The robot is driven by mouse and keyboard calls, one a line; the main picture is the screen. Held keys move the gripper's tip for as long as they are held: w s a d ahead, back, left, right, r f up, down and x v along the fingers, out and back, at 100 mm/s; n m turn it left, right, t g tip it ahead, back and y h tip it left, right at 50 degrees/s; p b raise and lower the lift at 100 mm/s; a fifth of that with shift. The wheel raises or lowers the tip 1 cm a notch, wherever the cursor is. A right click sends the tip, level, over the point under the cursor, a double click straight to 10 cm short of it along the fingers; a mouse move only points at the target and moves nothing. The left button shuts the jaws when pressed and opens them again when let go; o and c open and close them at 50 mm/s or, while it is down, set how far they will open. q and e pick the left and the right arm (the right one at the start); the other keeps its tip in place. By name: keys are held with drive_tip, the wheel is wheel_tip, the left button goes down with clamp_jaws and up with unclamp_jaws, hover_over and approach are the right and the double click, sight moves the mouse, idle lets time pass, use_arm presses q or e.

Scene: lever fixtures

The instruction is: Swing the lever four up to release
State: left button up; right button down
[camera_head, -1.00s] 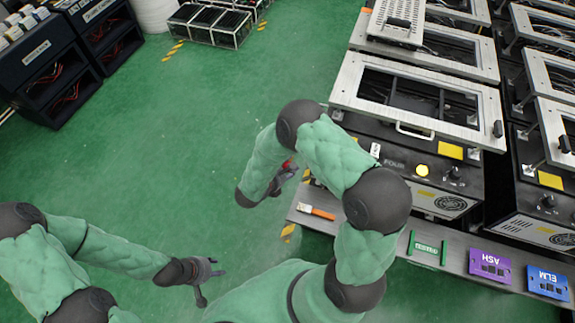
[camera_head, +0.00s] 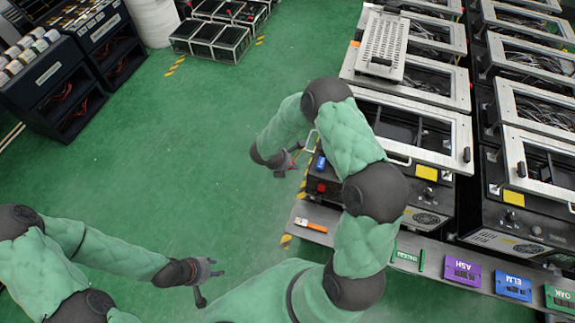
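The nearest machine has a grey-framed lid (camera_head: 430,172) with a white bar handle at its front. A black lever-like grip (camera_head: 467,154) stands at the lid's right corner. My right arm covers much of this machine's front, including where a FOUR label showed earlier. My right gripper (camera_head: 290,162) is beside the machine's left side, over the floor edge, away from the black grip. It is small and partly hidden, so I cannot tell its opening. My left gripper (camera_head: 211,281) is low over the green floor, fingers apart and empty, far from the machines.
A grey shelf in front holds an orange-handled tool (camera_head: 311,226), a green plate (camera_head: 408,257), and ASH (camera_head: 462,270), ELM (camera_head: 513,286) and OAK (camera_head: 560,299) plates. More lidded machines (camera_head: 540,165) stand at right. Black crates (camera_head: 210,38) stand behind. The middle floor is clear.

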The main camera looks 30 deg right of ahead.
drive_tip(key=shift+w+d+r+g+y+p, duration=0.3)
drive_tip(key=shift+r+p, duration=0.2)
drive_tip(key=shift+p, duration=0.4)
drive_tip(key=shift+w+d+r+g+y+p, duration=0.15)
drive_tip(key=shift+d+r+g+y+p, duration=0.2)
drive_tip(key=shift+p, duration=0.6)
drive_tip(key=shift+w+d+r+g+y+p, duration=0.15)
drive_tip(key=shift+w+d+r+p, duration=0.15)
drive_tip(key=shift+r+p, duration=0.45)
drive_tip(key=shift+w+d+r+p, duration=0.15)
drive_tip(key=shift+d+p, duration=0.25)
drive_tip(key=shift+p, duration=0.7)
drive_tip(key=shift+w+g+y, duration=0.15)
drive_tip(key=shift+g+y, duration=0.15)
drive_tip(key=shift+w+d, duration=0.1)
drive_tip(key=c, duration=0.9)
unclamp_jaws()
drive_tip(key=shift+r, duration=0.1)
drive_tip(key=shift+o, duration=0.7)
drive_tip(key=shift+d, duration=0.1)
